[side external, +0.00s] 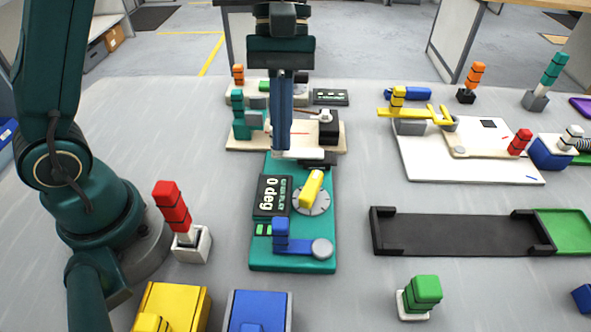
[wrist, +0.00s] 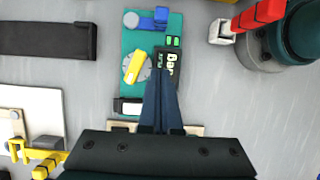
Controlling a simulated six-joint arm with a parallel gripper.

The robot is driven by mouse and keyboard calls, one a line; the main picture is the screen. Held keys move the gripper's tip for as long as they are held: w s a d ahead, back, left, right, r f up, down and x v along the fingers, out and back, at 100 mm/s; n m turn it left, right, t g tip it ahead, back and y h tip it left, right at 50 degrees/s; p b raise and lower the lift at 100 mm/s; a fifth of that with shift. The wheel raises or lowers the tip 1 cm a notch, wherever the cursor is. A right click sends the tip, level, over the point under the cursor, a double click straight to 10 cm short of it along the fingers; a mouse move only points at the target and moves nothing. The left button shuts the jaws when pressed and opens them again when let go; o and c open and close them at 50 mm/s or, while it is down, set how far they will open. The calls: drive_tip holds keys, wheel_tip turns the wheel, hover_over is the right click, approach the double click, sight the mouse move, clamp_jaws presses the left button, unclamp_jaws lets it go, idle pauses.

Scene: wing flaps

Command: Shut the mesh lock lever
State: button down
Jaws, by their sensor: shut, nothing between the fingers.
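A teal panel (side external: 262,262) lies on the table in front of my gripper (side external: 283,146). It carries a "0 deg" display (side external: 271,196), a yellow handle (side external: 312,187) on a grey dial, and a blue lever (side external: 281,234) with a round grey end. A white and black piece (wrist: 128,106) sits at its far end, partly hidden in the side view. No label shows which part is the mesh lock lever. My gripper is shut and empty, pointing down over the panel's far end; in the wrist view its fingertips (wrist: 160,76) overlap the display. Contact cannot be told.
Behind the panel is a beige board (side external: 240,142) with a teal lever (side external: 238,115). A red-handled switch (side external: 173,207) stands left. A white board (side external: 420,160) with yellow and red levers, a black tray (side external: 450,232) and a green block (side external: 425,290) are right. Bare table separates them.

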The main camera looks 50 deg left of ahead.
drive_tip(key=x, duration=0.7)
drive_tip(key=shift+s+f, duration=0.15)
drive_tip(key=shift+f, duration=0.2)
drive_tip(key=shift+s+d+r, duration=0.15)
drive_tip(key=shift+s+d, duration=0.7)
drive_tip(key=shift+d, duration=0.15)
drive_tip(key=shift+s+d, duration=0.45)
drive_tip(key=shift+s+d+n+t, duration=0.15)
drive_tip(key=shift+s+n+t, duration=0.25)
drive_tip(key=shift+n, duration=0.4)
drive_tip(key=shift+s+d+n+h, duration=0.25)
drive_tip(key=shift+s+n, duration=0.2)
drive_tip(key=shift+n, duration=0.25)
drive_tip(key=shift+s+d, duration=0.9)
drive_tip(key=shift+s, duration=0.15)
drive_tip(key=shift+s+d, duration=0.3)
drive_tip(key=shift+d, duration=0.4)
drive_tip(key=shift+s+d, duration=0.3)
drive_tip(key=shift+d, duration=0.4)
